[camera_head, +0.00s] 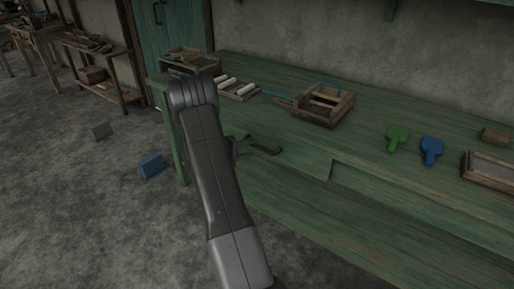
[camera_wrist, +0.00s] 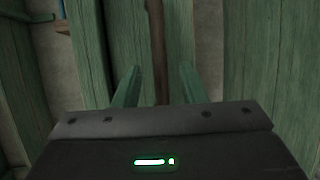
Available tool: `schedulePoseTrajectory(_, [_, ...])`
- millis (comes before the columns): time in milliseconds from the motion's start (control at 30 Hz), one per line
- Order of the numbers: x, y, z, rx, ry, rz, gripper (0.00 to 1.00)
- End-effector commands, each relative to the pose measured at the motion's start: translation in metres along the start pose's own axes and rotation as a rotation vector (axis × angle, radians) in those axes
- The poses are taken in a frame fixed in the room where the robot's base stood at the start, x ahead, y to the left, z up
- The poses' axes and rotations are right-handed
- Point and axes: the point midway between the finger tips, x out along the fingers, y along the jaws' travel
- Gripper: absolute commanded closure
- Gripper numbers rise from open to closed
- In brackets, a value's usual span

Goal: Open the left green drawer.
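The green workbench (camera_head: 375,175) runs across the head view. A green front panel (camera_head: 300,163), apparently the left drawer, lies below its top edge, partly hidden by my arm. A brown curved handle (camera_head: 265,150) shows beside my gripper (camera_head: 240,148). In the wrist view, my gripper (camera_wrist: 158,88) has its two green fingers apart. A brown bar (camera_wrist: 158,50), likely the handle, runs down between them with a gap on each side. Green planks (camera_wrist: 125,40) fill much of the view behind. I cannot tell whether the drawer is pulled out.
On the bench are a wooden tray (camera_head: 322,106), white rolls (camera_head: 227,82), a green tool (camera_head: 397,138) and a blue tool (camera_head: 431,150). A blue box (camera_head: 151,165) and a grey block (camera_head: 102,130) lie on the floor at left, which is otherwise mostly clear nearby.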

Motion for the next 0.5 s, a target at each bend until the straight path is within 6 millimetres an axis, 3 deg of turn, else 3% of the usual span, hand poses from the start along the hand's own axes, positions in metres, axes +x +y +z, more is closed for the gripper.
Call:
schedulePoseTrajectory(200, [0.034,-0.001,0.000,-0.001,-0.001,0.000,0.62])
schedulePoseTrajectory(500, [0.045,0.000,0.000,-0.001,0.001,0.000,0.62])
